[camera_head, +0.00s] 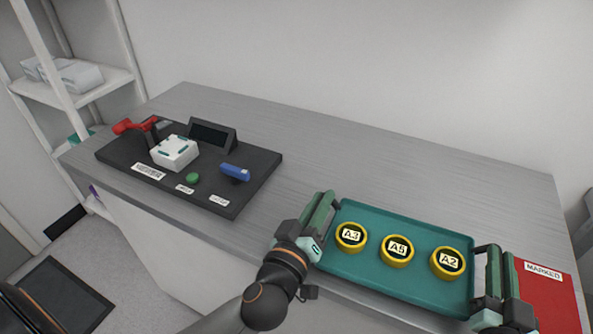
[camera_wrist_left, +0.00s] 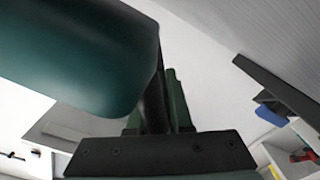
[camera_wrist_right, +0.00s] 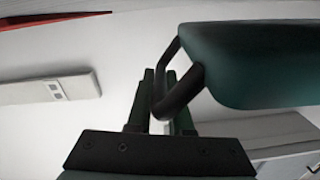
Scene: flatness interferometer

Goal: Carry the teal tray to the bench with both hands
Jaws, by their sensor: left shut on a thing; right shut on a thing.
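The teal tray (camera_head: 395,287) is over the right part of the grey bench (camera_head: 330,150), near its front edge; I cannot tell whether it touches the top. It carries three yellow-rimmed round pieces labelled A3 (camera_head: 351,237), A5 (camera_head: 397,250) and A2 (camera_head: 448,263). My left gripper (camera_head: 321,214) is shut on the tray's left handle, mostly hidden in the head view; the dark handle (camera_wrist_left: 156,100) shows in the left wrist view. My right gripper (camera_head: 494,268) is shut on the right handle, a black bar (camera_wrist_right: 178,90) in the right wrist view.
A black instrument base (camera_head: 235,200) with a white block (camera_head: 174,152), a blue lever (camera_head: 235,172) and a green button (camera_head: 193,178) occupies the bench's left. A red mat (camera_head: 550,300) labelled MARKED lies beside my right gripper. The bench behind the tray is clear. A shelf rack (camera_head: 100,85) stands left.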

